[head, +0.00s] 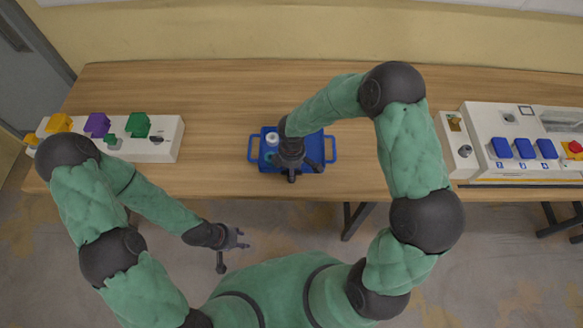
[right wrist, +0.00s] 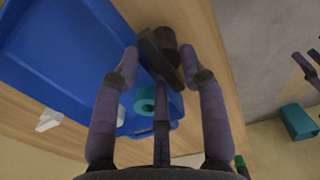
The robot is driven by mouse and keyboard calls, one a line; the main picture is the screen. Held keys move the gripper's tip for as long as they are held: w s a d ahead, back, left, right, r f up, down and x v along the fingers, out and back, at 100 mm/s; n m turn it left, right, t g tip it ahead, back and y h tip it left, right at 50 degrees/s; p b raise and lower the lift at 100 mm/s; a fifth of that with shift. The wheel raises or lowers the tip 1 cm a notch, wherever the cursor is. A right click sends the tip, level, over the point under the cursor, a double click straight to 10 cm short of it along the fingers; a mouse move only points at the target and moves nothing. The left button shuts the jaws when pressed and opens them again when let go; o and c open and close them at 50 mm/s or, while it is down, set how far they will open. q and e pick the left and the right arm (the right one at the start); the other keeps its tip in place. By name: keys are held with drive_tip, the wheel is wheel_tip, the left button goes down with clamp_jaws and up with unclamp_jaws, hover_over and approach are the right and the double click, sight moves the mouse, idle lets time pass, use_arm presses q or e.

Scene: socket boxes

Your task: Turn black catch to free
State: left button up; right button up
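A small black part (head: 156,139) lies at the right end of the white socket box (head: 170,150) on the left; I cannot tell if it is the black catch. A round grey-black knob (head: 465,151) sits on the left panel of the right box. My right gripper (head: 300,172) is over the blue tray (head: 253,152), fingers spread. In the right wrist view, a dark bar with a round end (right wrist: 163,52) shows between the fingers; contact is unclear. My left gripper (head: 238,245) is open and empty before the table's front edge.
The left box carries a yellow plug (head: 59,123), a purple plug (head: 97,124) and a green plug (head: 138,125). A teal ring (right wrist: 145,98) is in the tray. The right box (head: 485,120) has several blue switches and a red button (head: 573,148). Table between boxes and tray is clear.

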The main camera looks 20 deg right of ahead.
wheel_tip(320, 180, up, 12)
idle(0.7)
idle(0.5)
